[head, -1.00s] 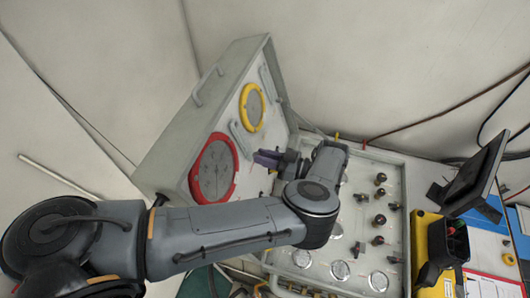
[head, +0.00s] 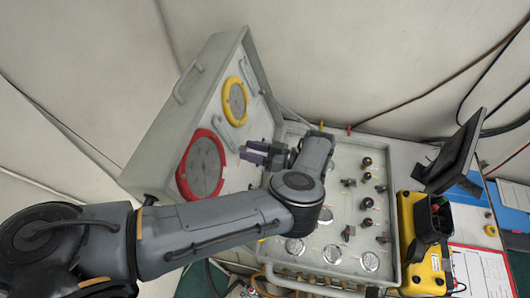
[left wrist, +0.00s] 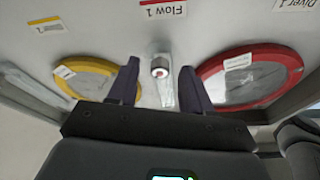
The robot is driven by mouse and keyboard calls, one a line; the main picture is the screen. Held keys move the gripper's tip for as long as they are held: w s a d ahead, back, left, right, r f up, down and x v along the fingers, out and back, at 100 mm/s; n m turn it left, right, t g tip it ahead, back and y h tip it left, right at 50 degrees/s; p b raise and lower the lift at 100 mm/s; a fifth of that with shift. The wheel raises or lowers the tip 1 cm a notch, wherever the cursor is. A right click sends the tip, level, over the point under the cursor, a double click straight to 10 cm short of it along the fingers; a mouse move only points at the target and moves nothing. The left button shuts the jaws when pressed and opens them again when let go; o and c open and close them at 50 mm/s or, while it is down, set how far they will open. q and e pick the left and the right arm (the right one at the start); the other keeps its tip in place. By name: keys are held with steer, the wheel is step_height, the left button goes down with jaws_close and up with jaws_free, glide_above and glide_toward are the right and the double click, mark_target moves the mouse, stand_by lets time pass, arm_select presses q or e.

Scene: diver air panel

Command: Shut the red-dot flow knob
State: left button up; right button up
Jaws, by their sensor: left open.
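My left gripper (left wrist: 157,82) is open, with one dark finger on each side of the knob in that view. I see gaps on both sides, and cannot tell the depth. In the head view my left gripper (head: 256,152) is in front of the lid; the knob cannot be made out there.
The open case lid (head: 175,130) bounds the left side. The lower panel (head: 345,160) carries several dark knobs and round gauges close to my left arm. A yellow device (head: 408,225), a dark screen (head: 455,152) and a clipboard (head: 480,272) are at the right.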

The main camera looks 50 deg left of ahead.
arm_select(q)
steer(key=b+v, duration=0.6)
steer(key=v, duration=0.4)
steer(key=shift+w+d, duration=0.15)
steer(key=shift+d, duration=0.15)
